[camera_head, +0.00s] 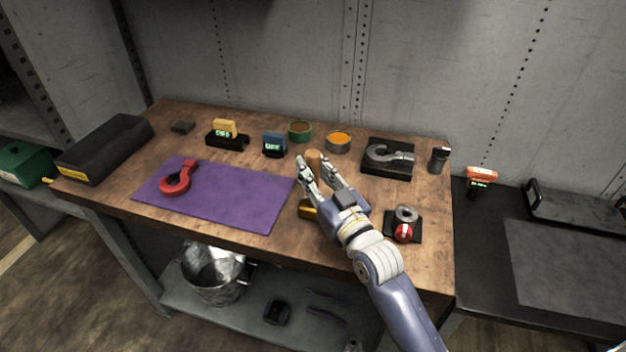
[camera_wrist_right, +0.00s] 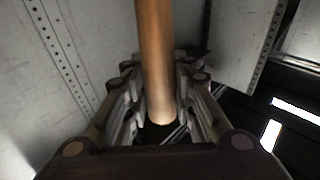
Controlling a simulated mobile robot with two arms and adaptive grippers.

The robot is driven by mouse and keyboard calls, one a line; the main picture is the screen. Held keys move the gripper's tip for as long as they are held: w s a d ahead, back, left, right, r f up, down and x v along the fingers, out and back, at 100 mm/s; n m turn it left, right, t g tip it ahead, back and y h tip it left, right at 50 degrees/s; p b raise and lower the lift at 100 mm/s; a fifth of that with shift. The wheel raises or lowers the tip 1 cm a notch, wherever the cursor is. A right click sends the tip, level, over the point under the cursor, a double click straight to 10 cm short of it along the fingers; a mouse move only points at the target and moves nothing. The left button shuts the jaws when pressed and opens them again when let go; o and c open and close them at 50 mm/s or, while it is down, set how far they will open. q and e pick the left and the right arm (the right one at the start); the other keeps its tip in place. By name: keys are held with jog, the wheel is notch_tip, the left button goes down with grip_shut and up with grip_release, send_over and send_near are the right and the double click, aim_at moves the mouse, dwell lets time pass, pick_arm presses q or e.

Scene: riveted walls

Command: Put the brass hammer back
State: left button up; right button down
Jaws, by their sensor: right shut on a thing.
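The brass hammer shows in the head view as a tan handle end (camera_head: 314,160) between the fingertips and a brass-coloured part (camera_head: 308,209) just left of the gripper body. My right gripper (camera_head: 321,172) is shut on the handle, over the right half of the workbench. In the right wrist view the smooth brown handle (camera_wrist_right: 155,60) runs between the fingers (camera_wrist_right: 160,105) toward the palm. The gripper hides much of the hammer, and I cannot tell whether it touches the bench. My left gripper is not in view.
A metal bucket (camera_head: 213,278) stands below.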

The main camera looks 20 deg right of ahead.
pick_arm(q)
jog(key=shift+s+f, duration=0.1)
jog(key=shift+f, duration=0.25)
pick_arm(e)
jog(key=shift+f, duration=0.15)
jog(key=c, duration=1.3)
grip_release()
jog(key=shift+f, duration=0.2)
jog(key=shift+c, duration=0.2)
jog(key=shift+s+r, duration=0.1)
jog(key=shift+s, duration=0.05)
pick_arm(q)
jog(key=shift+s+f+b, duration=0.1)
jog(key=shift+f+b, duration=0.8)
pick_arm(e)
jog(key=v, duration=1.1)
jog(key=shift+s, duration=0.4)
